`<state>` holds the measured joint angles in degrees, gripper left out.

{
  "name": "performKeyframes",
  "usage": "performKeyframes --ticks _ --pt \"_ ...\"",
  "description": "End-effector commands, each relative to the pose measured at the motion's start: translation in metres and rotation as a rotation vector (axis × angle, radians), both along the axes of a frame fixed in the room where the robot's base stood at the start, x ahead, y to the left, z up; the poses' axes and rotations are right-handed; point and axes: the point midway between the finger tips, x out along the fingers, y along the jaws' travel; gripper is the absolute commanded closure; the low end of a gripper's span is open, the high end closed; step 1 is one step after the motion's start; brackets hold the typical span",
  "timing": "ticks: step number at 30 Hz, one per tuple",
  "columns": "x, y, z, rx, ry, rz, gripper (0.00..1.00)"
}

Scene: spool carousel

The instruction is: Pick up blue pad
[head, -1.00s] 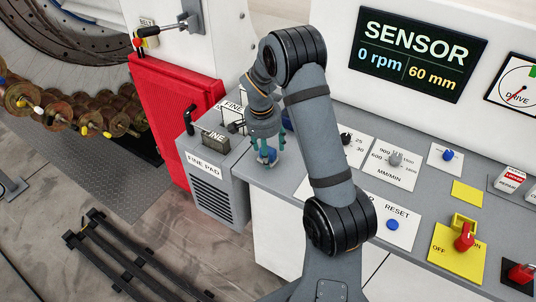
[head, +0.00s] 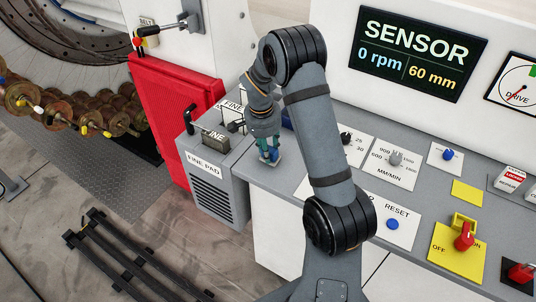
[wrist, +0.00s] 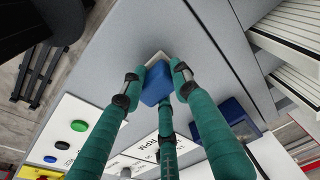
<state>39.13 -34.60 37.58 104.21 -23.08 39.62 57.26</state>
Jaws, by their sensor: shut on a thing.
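The blue pad (wrist: 156,86) sits between the teal fingertips of my gripper (wrist: 155,75) in the wrist view. A pale piece shows just beyond its far end. My gripper is shut on the pad, with fingers on its left and right sides and another finger nearer the camera. In the head view, my gripper (head: 269,156) points down at the front left edge of the grey console top, and a little blue of the pad shows among the fingers. Whether the pad is clear of the surface cannot be told.
A dark blue box (wrist: 239,118) stands close on the right in the wrist view. The grey FINE PAD cabinet (head: 205,170) stands left of my gripper, with a FINE block (head: 215,142) on top. Dials and the RESET button (head: 392,224) lie to the right.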

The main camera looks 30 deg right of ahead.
Motion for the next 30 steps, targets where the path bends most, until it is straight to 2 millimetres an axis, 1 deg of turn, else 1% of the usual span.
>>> performKeyframes --ticks 7,11,14,17,18,22,27,30 --pt "-0.001 -0.001 0.0 0.0 0.002 0.0 0.97" --pt "0.0 0.0 0.005 0.0 -0.001 -0.001 0.97" --pt "0.001 0.0 0.014 -0.001 -0.004 -0.001 0.97" --pt "0.002 0.0 0.03 -0.002 -0.007 -0.001 0.97" --pt "0.002 0.0 0.038 -0.001 -0.009 -0.001 0.97" --pt "-0.023 -0.017 0.053 -0.001 -0.005 -0.005 0.97" --pt "-0.056 -0.038 0.078 -0.001 -0.006 -0.004 0.97" --pt "-0.072 -0.048 0.09 -0.001 -0.004 -0.005 0.97"
